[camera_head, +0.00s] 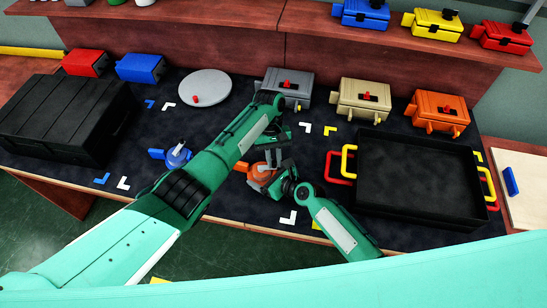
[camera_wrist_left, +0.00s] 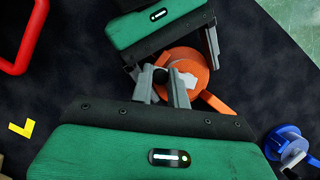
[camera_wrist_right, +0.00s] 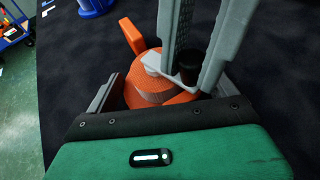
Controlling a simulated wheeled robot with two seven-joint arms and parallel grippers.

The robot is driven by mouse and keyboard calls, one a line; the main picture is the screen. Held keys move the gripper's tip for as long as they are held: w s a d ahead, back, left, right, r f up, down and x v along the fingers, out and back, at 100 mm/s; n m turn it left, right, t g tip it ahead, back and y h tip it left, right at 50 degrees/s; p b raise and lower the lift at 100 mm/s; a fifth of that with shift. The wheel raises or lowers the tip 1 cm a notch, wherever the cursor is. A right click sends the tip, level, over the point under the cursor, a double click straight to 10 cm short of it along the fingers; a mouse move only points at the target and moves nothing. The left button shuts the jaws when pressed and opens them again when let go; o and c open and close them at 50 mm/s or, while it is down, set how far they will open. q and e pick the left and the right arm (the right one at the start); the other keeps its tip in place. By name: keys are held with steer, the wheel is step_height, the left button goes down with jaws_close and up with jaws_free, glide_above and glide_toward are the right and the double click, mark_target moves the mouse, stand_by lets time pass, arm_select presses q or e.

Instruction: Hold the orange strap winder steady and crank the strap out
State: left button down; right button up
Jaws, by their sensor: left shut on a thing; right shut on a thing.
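The orange strap winder (camera_head: 259,176) sits on the dark mat in the middle of the head view, partly covered by my grippers. In the right wrist view its round orange body (camera_wrist_right: 148,88) lies between the fingers of my right gripper (camera_wrist_right: 155,90), which is shut on it. A pale crank arm with a dark knob (camera_wrist_right: 190,66) lies on top. My left gripper (camera_wrist_left: 167,88) comes from above and is shut on that knob. An orange bar (camera_wrist_left: 216,103) sticks out from the winder's side. I cannot make out a separate strap. My right gripper also shows in the head view (camera_head: 278,178).
A blue winder (camera_head: 176,156) stands to the left on the mat. A black tray (camera_head: 415,215) with red and yellow handles lies right, a black crate (camera_head: 50,122) left. Grey (camera_head: 287,84), tan (camera_head: 361,97) and orange (camera_head: 437,109) boxes stand behind. My arms are close together.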

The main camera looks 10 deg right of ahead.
stand_by(0.4)
arm_select(q)
steer(key=c, duration=1.3)
jaws_free()
steer(key=shift+s, duration=0.1)
steer(key=shift+c, duration=0.2)
steer(key=n, duration=0.1)
steer(key=w+n+h, duration=0.1)
steer(key=n, duration=0.1)
steer(key=w+n, duration=0.1)
steer(key=n, duration=0.1)
steer(key=shift+a+t+h, duration=0.3)
steer(key=shift+a+h, duration=0.05)
steer(key=shift+h, duration=0.05)
steer(key=n, duration=0.3)
steer(key=w+a+n+t+h, duration=0.1)
steer(key=n, duration=0.1)
steer(key=shift+w+a+n+h, duration=0.2)
steer(key=shift+n+h, duration=0.1)
steer(key=shift+n, duration=0.1)
steer(key=w+a+r+m, duration=0.1)
steer(key=w+a+r, duration=0.1)
steer(key=r, duration=0.9)
steer(key=shift+w+a+r+t, duration=0.15)
steer(key=shift+a+r+t, duration=0.2)
steer(key=shift+a, duration=0.3)
steer(key=shift+f, duration=0.1)
